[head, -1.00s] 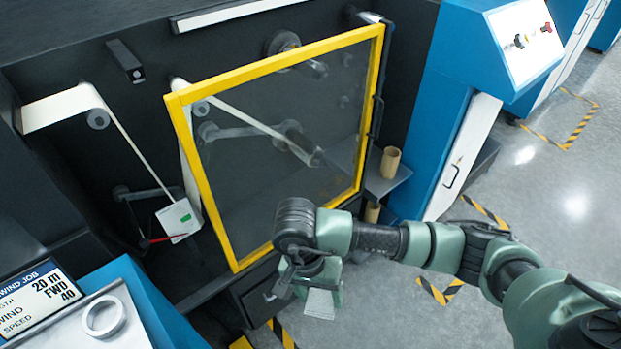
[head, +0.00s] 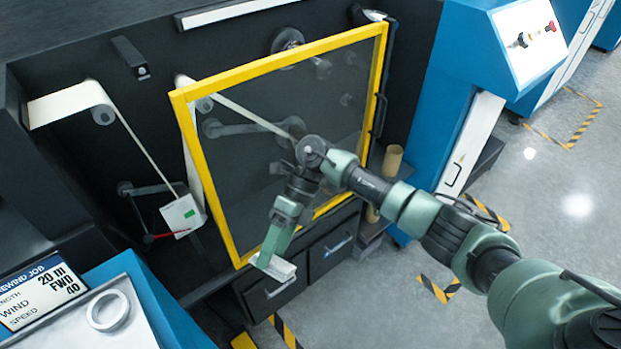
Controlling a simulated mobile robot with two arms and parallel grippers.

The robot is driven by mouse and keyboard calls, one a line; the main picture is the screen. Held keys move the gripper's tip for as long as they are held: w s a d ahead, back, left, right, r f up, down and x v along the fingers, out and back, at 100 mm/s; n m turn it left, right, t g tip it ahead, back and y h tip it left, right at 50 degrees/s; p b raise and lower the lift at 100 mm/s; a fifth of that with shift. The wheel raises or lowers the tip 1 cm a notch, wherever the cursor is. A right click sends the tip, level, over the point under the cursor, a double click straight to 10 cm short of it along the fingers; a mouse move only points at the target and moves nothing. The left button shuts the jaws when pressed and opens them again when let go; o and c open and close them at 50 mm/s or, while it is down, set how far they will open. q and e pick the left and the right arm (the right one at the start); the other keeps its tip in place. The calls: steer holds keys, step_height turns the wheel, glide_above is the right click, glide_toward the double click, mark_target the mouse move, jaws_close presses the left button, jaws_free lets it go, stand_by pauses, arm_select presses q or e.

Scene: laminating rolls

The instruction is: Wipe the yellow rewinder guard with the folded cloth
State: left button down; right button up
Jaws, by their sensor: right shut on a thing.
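The yellow rewinder guard (head: 200,150) is a yellow frame around a clear panel on the front of the dark machine. It stands closed or nearly so; I cannot tell which. My right gripper (head: 268,258) points down in front of the guard's lower part. It is shut on the folded cloth (head: 280,268), a small pale pad near the guard's bottom rail. I cannot tell if the cloth touches the guard. My right arm covers the lower right part of the panel. My left gripper is out of view.
Dark drawers (head: 330,250) sit below the guard. A cardboard core (head: 392,162) stands on a shelf at its right. A blue cabinet (head: 440,110) is further right. Striped floor markings lie at right.

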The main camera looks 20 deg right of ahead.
steer(key=w+r+m+t+y, duration=0.2)
steer(key=w+m+t+y, duration=0.25)
steer(key=m+t, duration=0.35)
steer(key=m+t+h, duration=0.5)
steer(key=m+t, duration=0.8)
steer(key=t, duration=0.2)
glide_toward(284, 154)
steer(key=shift+x, duration=2.3)
steer(key=shift+a, duration=0.2)
steer(key=shift+x, duration=0.8)
steer(key=shift+d+b, duration=0.15)
steer(key=shift+b, duration=0.15)
